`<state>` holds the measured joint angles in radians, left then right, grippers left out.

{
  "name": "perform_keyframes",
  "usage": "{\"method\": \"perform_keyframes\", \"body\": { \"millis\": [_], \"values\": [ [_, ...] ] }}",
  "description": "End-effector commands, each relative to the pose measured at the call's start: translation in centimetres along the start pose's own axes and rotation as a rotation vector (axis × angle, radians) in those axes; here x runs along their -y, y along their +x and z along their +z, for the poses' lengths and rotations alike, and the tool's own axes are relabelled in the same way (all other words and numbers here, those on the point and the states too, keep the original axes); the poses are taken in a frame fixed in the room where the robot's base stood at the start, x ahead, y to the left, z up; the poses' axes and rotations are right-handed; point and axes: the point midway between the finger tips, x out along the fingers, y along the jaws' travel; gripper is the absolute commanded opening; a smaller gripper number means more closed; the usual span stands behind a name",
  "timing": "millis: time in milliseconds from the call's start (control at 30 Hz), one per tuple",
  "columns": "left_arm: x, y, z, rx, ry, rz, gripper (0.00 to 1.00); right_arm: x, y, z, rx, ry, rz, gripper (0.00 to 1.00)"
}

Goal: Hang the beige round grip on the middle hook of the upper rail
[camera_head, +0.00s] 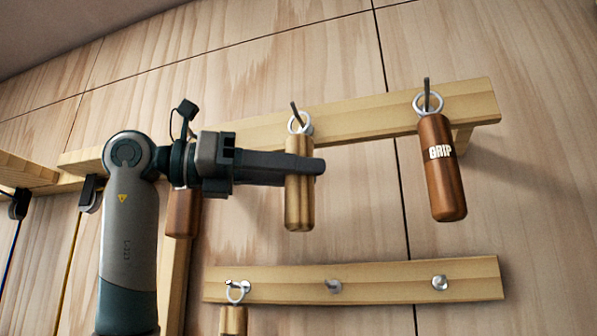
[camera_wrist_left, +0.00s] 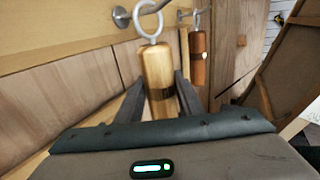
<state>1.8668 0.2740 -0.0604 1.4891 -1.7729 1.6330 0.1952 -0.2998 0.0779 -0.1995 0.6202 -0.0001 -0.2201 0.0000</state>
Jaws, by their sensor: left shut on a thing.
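The beige round grip (camera_head: 299,212) is a pale wooden cylinder with a white ring on top. It hangs nearly upright in front of the upper rail (camera_head: 364,115). My left gripper (camera_head: 312,166) is shut on its body, with fingers on both sides in the left wrist view (camera_wrist_left: 160,85). The grip's ring also shows in the left wrist view (camera_wrist_left: 150,20). In the head view the ring overlaps the middle hook (camera_head: 295,110), whose tip rises above it. In the wrist view the hook's round base (camera_wrist_left: 122,17) is just left of the ring. I cannot tell whether the hook passes through.
A brown grip (camera_head: 442,180) hangs on the upper rail's right hook. Another brown grip (camera_head: 182,215) is partly hidden behind my left arm. The lower rail (camera_head: 390,285) has a beige grip (camera_head: 233,320) at its left hook; its middle and right hooks are bare.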

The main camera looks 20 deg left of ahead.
Motion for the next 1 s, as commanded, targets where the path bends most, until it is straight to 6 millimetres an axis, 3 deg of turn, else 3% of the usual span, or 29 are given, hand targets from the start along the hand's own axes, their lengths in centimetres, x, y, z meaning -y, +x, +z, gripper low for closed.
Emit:
{"method": "perform_keyframes", "body": {
  "millis": [33,100,567,767,1000],
  "values": [
    [0.0,0.0,0.0,0.001,0.0,0.0,0.41,-0.1,0.0,0.0,0.0,-0.001,0.001,0.31],
    [0.0,0.0,0.0,0.001,0.0,0.0,0.55,-0.2,0.0,0.0,0.0,-0.001,0.002,0.31],
    [-0.1,-0.6,-0.1,0.0,0.0,0.002,0.55,-0.4,0.3,0.1,0.001,-0.003,0.004,0.31],
    [-0.1,-2.7,-0.2,0.001,0.001,0.004,0.55,-0.4,1.2,0.2,0.001,-0.002,0.004,0.31],
    [-0.1,-7.0,-0.3,0.001,0.0,0.004,0.55,-0.2,2.7,0.3,0.001,-0.002,0.002,0.31]
  ]
}}
